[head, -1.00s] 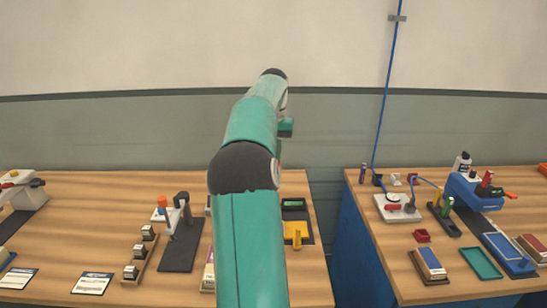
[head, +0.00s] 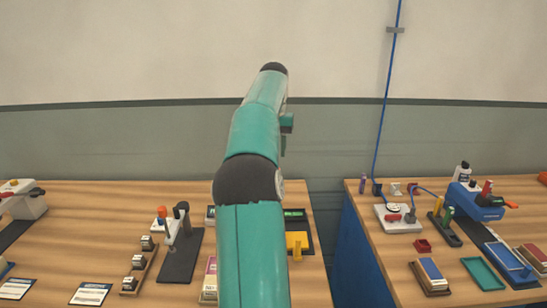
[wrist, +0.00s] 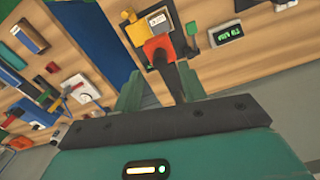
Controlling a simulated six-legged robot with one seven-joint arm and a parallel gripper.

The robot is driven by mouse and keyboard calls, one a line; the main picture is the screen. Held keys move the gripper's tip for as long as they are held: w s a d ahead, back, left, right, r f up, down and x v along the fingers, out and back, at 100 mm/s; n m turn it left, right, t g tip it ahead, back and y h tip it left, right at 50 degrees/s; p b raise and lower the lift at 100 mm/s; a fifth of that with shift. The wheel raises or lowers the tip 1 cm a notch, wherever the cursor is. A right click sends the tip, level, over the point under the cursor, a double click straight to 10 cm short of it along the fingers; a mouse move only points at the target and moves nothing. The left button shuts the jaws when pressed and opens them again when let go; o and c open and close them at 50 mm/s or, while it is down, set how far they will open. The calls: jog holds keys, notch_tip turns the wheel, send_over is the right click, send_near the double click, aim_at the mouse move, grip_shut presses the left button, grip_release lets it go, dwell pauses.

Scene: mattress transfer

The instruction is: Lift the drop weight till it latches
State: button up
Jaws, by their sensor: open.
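In the wrist view, my gripper (wrist: 158,84) is open, with one green finger on each side. An orange-red block (wrist: 159,47) with a dark upright part (wrist: 172,75) shows beyond and between the fingers. It looks like the drop weight on its stand, though I cannot be sure. The fingers are not seen closed on it, and I cannot tell whether they touch it. A device with a lit green display (wrist: 227,33) stands beside it, also seen in the head view (head: 294,213). In the head view my arm hides the block.
A yellow part (head: 297,242) sits just below the display. A dark stand (head: 181,255) and a rack of small blocks (head: 139,265) lie to the left. A gap separates the two wooden tables. The right table holds a blue device (head: 476,202) and a teal tray (head: 483,273).

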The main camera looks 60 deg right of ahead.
jog(key=shift+r, duration=1.8)
